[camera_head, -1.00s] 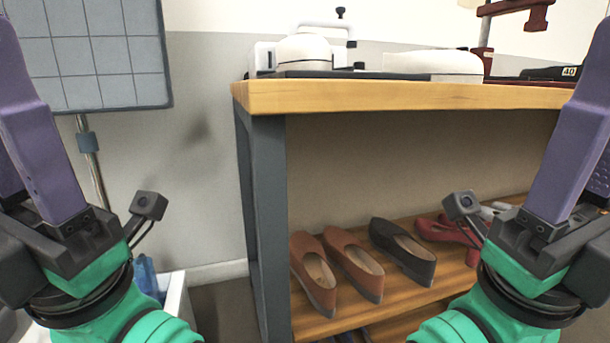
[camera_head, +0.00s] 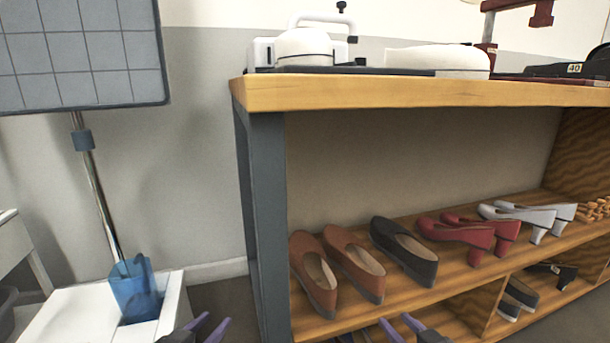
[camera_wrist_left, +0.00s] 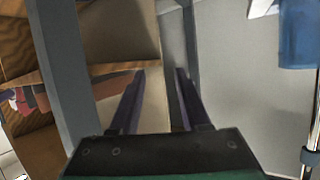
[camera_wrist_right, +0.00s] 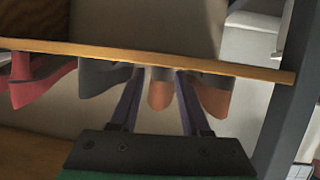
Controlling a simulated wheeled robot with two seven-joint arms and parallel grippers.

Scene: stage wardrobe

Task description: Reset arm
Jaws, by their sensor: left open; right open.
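My left gripper (camera_head: 208,323) is low at the bottom edge of the head view, in front of the shelf unit's left post. In the left wrist view (camera_wrist_left: 160,72) its two fingers are apart with nothing between them. My right gripper (camera_head: 398,324) is at the bottom edge, in front of the lower shelf. In the right wrist view (camera_wrist_right: 160,70) its fingers are apart and empty, with shoes and a shelf edge beyond them. Most of both arms is out of the head view.
A wooden shelf unit (camera_head: 400,92) with a dark post (camera_head: 265,220) stands ahead. Its shelf holds brown shoes (camera_head: 318,275), a black shoe (camera_head: 405,250), red heels (camera_head: 460,235) and white heels (camera_head: 530,217). A blue cup (camera_head: 135,290) stands on a white surface at left.

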